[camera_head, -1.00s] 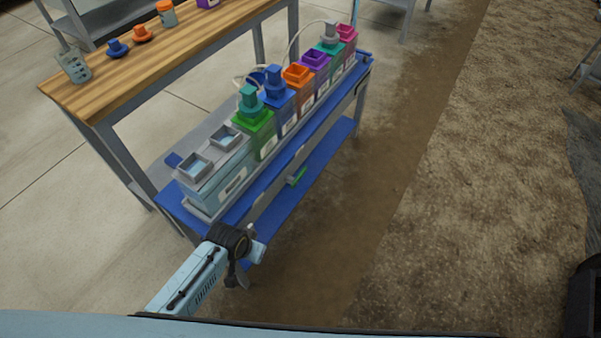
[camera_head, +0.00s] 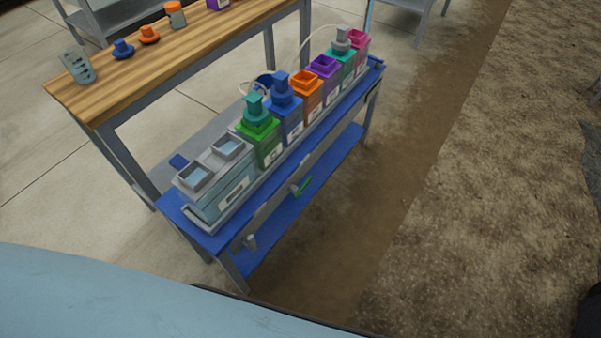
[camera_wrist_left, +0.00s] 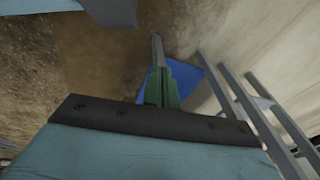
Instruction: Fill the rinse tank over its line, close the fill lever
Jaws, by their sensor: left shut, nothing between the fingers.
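The pale blue-grey tank (camera_head: 223,194) at the near left end of the blue skid (camera_head: 205,238) has two square openings on top with light blue inside; I take it to be the rinse tank. I cannot make out its line. A green lever (camera_head: 302,186) is on the skid's front, below the row of tanks. A grey lever-like part (camera_head: 250,241) is at the near end of that front. My left gripper (camera_wrist_left: 158,62) is shut and empty in the left wrist view, apart from the tanks. Neither gripper shows in the head view.
Several coloured tanks, including a green one (camera_head: 268,150) and an orange one (camera_head: 308,100), continue the row. A wooden bench (camera_head: 190,50) with small parts stands behind. Brown ground (camera_head: 420,200) in front and to the right is clear.

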